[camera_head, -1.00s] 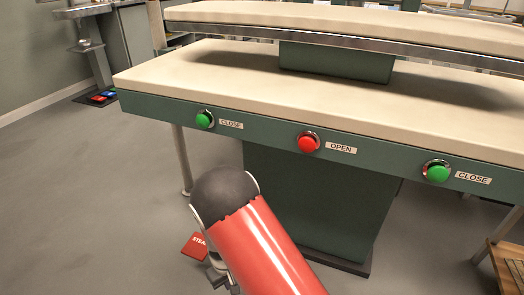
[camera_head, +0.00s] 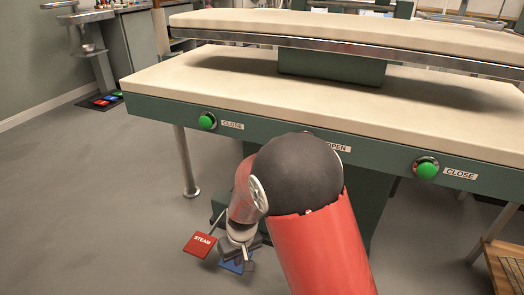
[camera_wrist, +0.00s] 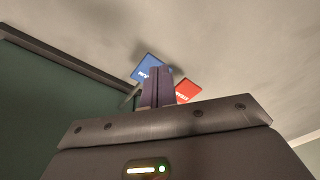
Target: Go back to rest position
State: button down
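My gripper (camera_head: 238,254) hangs low in front of the press, seen below my bent red arm in the head view. In the wrist view its two fingers (camera_wrist: 160,84) are pressed together with nothing visible between them. A red STEAM pedal (camera_head: 201,244) is just left of my gripper, and a blue pedal (camera_head: 232,265) is partly hidden behind it. Both the blue pedal (camera_wrist: 147,68) and the red pedal (camera_wrist: 186,90) show beyond the fingertips in the wrist view. Whether my gripper touches either pedal I cannot tell.
The press's pale lower board (camera_head: 300,85) lies under a raised upper board (camera_head: 350,32). Green CLOSE buttons sit at left (camera_head: 207,121) and right (camera_head: 426,168); my arm hides the button beside the OPEN label. A wooden stand (camera_head: 505,262) is at right.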

jog(key=s+d+r+m+t, duration=0.1)
jog(key=d+r, duration=0.2)
jog(key=r, duration=0.4)
jog(key=d+r+m, duration=0.1)
jog(key=d+r, duration=0.3)
jog(key=r, duration=0.2)
jog(key=s+d+r+m+t+h+p, duration=0.1)
jog(key=s+d+r+m+t+p, duration=0.1)
jog(key=s+d+r, duration=1.3)
jog(key=shift+s+r+m+t+p, duration=0.35)
jog(key=shift+s+r+m+t, duration=0.3)
jog(key=shift+r+m+t, duration=0.25)
